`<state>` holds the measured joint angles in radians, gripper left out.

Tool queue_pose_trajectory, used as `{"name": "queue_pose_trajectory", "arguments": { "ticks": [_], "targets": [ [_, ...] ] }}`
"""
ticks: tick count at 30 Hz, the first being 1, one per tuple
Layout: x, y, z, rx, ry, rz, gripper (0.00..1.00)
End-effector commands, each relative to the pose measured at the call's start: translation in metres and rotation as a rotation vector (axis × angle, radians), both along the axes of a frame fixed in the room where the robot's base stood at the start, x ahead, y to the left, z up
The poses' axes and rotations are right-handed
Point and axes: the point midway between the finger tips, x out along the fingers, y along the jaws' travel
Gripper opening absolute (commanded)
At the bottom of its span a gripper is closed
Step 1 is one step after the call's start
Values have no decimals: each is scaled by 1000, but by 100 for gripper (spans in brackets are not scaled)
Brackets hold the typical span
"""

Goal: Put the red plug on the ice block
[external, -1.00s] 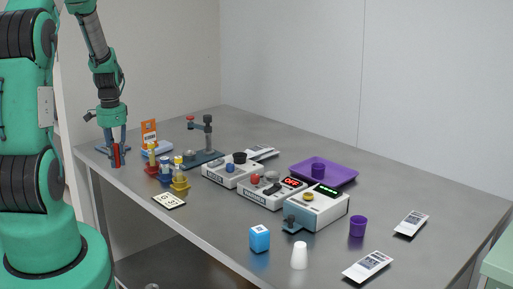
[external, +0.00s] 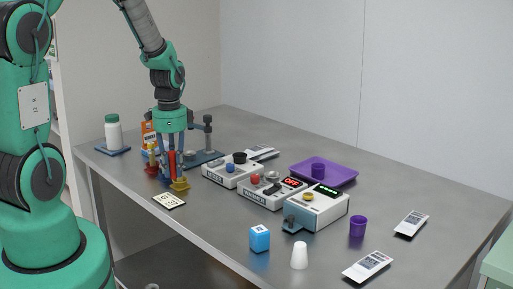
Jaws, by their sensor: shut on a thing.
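My gripper (external: 172,178) is shut on the red plug (external: 172,162), a slim upright red piece between its fingers. It is in front of and partly over the group of small coloured stands at the table's left side.
A white bottle with a green cap (external: 113,132) stands at far left. A label card (external: 169,201) lies in front of the stands. Several control boxes (external: 272,193) fill the middle. A white cup (external: 299,256) stands right of the cube; a purple tray (external: 340,178) lies behind.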

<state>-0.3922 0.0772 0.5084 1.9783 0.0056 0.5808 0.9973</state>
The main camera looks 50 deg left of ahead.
Motion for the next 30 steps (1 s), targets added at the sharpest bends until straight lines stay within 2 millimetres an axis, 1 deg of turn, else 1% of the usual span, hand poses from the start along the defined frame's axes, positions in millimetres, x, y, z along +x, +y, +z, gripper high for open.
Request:
{"name": "queue_pose_trajectory", "arguments": {
  "ticks": [1,3,10,14,21,30],
  "targets": [
    [0,-15,3,1,-1,-32,13],
    [-1,-34,4,0,0,-73,13],
    [-10,-93,10,1,0,-203,13],
    [-18,-124,13,1,0,-279,13],
    [-39,-179,18,2,2,-416,13],
    [-73,-239,23,2,2,-587,13]
  ]
}}
